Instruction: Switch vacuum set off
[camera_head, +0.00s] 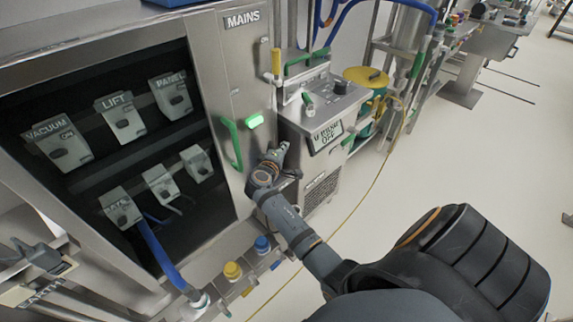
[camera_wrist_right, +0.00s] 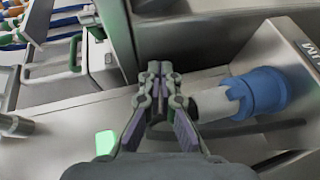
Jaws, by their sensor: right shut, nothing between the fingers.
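The small machine (camera_head: 310,115) beside the cabinet has a tilted white screen (camera_head: 327,136) whose lower word reads OFF; its upper word is hard to read. A dark knob (camera_head: 340,87) and a green-tipped part are on its top. My right gripper (camera_head: 276,157) is between the cabinet's edge and this machine, low at its front left. In the right wrist view my right gripper (camera_wrist_right: 161,78) has its fingers together, with nothing between them. A blue and white cylindrical part (camera_wrist_right: 250,92) is just right of the fingers. My left gripper is not in view.
The MAINS cabinet (camera_head: 222,75) has a green handle (camera_head: 231,143) and a lit green indicator (camera_head: 254,121) close to my right gripper. Labelled VACUUM, LIFT and PANEL units fill its dark recess. A yellow cable (camera_head: 362,197) crosses the open floor (camera_head: 460,160).

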